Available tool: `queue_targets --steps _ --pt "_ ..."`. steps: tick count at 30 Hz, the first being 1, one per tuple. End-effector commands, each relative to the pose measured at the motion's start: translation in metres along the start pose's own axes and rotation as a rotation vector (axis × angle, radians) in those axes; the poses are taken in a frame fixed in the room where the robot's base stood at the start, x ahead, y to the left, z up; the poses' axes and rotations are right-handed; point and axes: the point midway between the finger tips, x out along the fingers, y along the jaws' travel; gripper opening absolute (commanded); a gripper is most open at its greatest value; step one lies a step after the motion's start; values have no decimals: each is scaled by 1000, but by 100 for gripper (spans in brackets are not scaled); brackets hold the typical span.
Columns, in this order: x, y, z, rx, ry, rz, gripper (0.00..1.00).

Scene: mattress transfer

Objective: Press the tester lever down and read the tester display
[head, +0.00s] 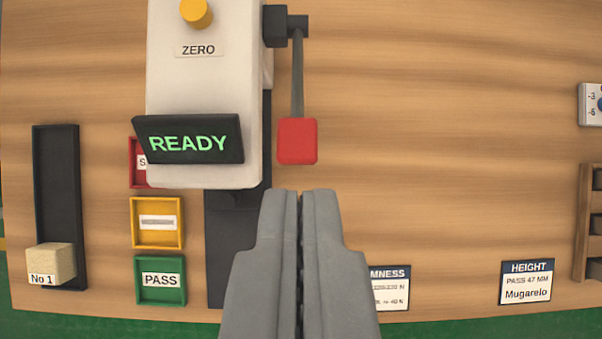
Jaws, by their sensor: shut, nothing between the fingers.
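The tester (205,100) is a pale box at the upper left of the head view. Its black display (188,140) reads "READY" in green letters. The tester lever (297,85) is a thin grey rod on a dark pivot at the tester's right side, ending in a red knob (297,141). My gripper (300,193) is shut and empty, its fingertips a little below the red knob in the picture. A gap shows between the fingertips and the knob. The fingers hide part of the table and of a label card.
A yellow ZERO button (196,12) is on the tester. Red, yellow (157,242) and green (160,299) trays stand left. A foam block marked No 1 (51,262) sits in a black rack (57,180). Cards, including HEIGHT (526,282), lie right; the middle right table (450,150) is clear.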

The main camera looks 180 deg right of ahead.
Motion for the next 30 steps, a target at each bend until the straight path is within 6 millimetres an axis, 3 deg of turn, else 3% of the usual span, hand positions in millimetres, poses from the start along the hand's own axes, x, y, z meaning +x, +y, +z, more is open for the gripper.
queue_targets --steps 17,24,30 --pt "95 0 1 0 -4 0 0" --pt "116 0 22 0 -2 0 0" --pt "122 0 28 0 -1 0 0"
